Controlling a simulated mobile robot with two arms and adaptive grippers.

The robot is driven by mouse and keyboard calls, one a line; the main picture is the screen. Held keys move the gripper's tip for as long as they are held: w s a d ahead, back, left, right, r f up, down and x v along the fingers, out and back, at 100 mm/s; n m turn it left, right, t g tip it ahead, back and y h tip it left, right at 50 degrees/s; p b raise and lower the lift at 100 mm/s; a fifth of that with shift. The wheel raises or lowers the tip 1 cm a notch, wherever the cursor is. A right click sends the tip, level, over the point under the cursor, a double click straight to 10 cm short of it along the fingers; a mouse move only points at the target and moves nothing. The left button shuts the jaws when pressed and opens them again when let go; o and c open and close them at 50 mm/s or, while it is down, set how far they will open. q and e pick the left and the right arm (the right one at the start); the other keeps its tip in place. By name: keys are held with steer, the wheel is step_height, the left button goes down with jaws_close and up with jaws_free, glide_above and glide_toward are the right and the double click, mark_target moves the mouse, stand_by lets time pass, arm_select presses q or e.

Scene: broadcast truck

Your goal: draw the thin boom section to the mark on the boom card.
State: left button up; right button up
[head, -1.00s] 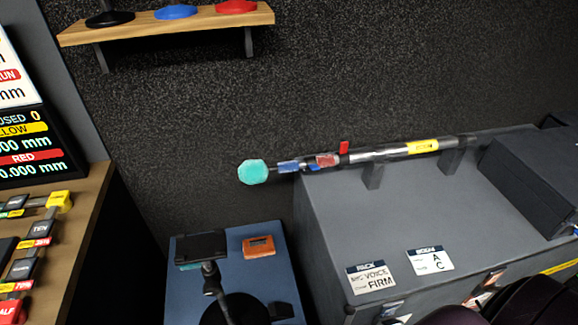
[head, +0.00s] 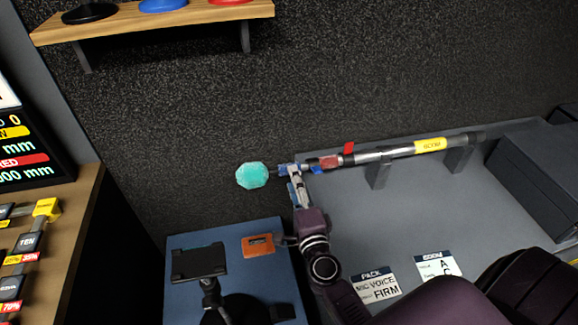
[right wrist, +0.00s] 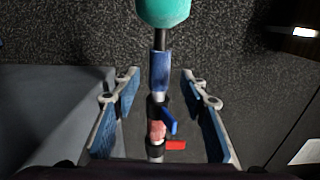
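The boom lies along two posts on a grey case, with a yellow-labelled thick tube (head: 430,146), a red-banded section (head: 331,162) and a thin section with a blue band (right wrist: 160,72). A teal ball (head: 252,175) is at its left end. A red lever (right wrist: 175,145) and a blue lever (right wrist: 169,122) stick out from it. The boom card (head: 437,264) is partly covered by my arm; I can read "A" and part of "C". My right gripper (head: 291,178) is at the blue-banded end. In the right wrist view its blue-padded fingers stand open either side of the boom, apart from it.
A pack card (head: 376,286) lies beside the boom card on the case (head: 340,215). A blue-topped stand (head: 210,243) holds an orange device (head: 258,245) and a dark tilted holder (head: 199,261). A wooden shelf (head: 200,16) is on the wall above.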

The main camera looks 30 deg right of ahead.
steer(key=x, duration=0.5)
steer(key=shift+w, duration=0.25)
steer(key=shift+f, duration=0.1)
jaws_close()
